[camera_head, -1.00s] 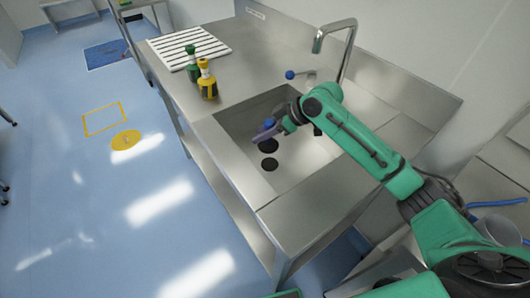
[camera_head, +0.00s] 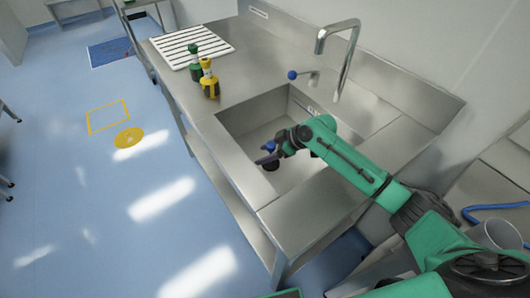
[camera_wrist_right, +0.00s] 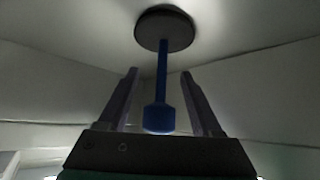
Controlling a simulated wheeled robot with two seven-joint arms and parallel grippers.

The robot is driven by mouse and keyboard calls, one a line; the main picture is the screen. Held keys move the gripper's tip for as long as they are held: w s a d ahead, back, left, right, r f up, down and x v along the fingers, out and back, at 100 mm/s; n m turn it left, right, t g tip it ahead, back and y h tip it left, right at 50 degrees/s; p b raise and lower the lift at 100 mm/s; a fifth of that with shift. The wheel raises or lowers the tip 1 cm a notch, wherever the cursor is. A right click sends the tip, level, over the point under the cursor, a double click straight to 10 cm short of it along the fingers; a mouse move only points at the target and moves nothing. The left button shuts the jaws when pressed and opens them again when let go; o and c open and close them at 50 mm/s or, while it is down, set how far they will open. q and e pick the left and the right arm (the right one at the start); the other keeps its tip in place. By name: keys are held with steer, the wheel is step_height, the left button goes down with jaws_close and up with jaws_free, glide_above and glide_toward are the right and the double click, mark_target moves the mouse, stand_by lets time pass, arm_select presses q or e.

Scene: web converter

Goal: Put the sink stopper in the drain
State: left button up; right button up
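The sink stopper has a thin blue stem with a blue knob (camera_wrist_right: 159,118) and a dark round disc (camera_wrist_right: 165,29). In the right wrist view, the stem stands between the two fingers of my right gripper (camera_wrist_right: 160,75), with a gap on each side. My right gripper is open around the stem, not touching it. In the head view, my right gripper (camera_head: 267,160) is low in the sink basin (camera_head: 248,146), over the drain area. The drain is hidden, and I cannot tell whether the disc sits in it. My left gripper is not in view.
A faucet (camera_head: 349,50) and a blue-knobbed lever (camera_head: 293,75) stand behind the basin. Green (camera_head: 194,62) and yellow (camera_head: 209,80) bottles stand on the counter left of it, near a white slatted rack (camera_head: 190,46). The basin walls surround my gripper.

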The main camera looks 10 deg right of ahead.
steer(key=p+v, duration=0.9)
steer(key=v, duration=0.3)
